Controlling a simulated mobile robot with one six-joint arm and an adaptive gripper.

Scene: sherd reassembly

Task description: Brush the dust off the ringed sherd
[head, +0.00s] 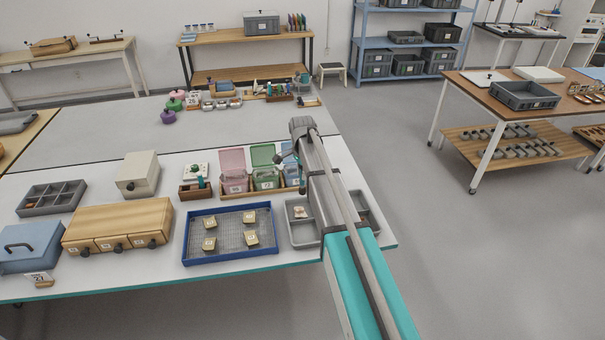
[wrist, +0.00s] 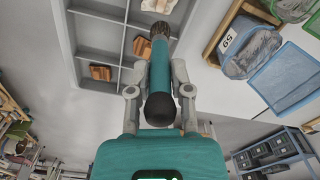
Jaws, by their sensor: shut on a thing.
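My gripper (wrist: 159,90) is shut on a teal brush (wrist: 161,62) with a dark rounded end and dark bristles. The bristles (wrist: 160,29) point at the grey divided tray (wrist: 82,42), near its edge; I cannot tell whether they touch anything. In the wrist view a reddish-brown sherd (wrist: 102,72) and a tan-brown sherd (wrist: 141,45) lie in separate compartments. Another light piece (wrist: 154,5) shows at the top edge. In the head view the grey tray (head: 302,239) is partly hidden by my arm, with a pale sherd (head: 299,211) visible. I cannot make out a ring or dust.
A blue-rimmed tray (head: 231,260) with several tagged pieces stands left of the grey tray. Pink, green and blue bins (head: 233,168) stand behind it. A wooden drawer box (head: 118,225) is further left. The table's front and right edges are close to the grey tray.

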